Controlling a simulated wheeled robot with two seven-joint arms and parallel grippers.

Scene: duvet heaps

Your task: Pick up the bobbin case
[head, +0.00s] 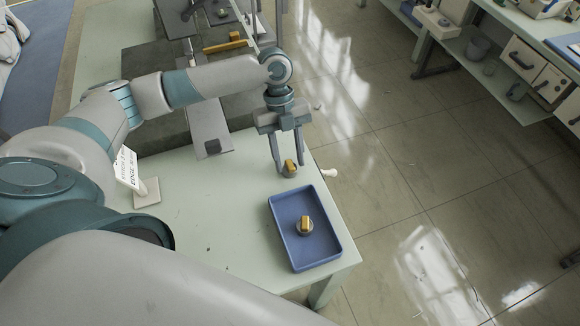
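Two small, similar objects, each with a grey round base and a yellow top, are in the head view. One small grey-and-yellow object (290,169) is at the table's right side, just behind the tray. The other grey-and-yellow object (305,227) sits inside a blue tray (282,240). Either could be the bobbin case; I cannot tell which from their looks. My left gripper (288,166) points down with its fingers apart, its tips around or just above the object behind the tray. I cannot tell whether the fingers touch it. My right gripper is not in view.
The pale green table (215,250) is mostly clear left of the tray. A white printed sign (126,168) stands at its left. A grey plate-like part (208,130) lies behind. Open tiled floor (400,200) is at right, with a workbench (500,60) beyond.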

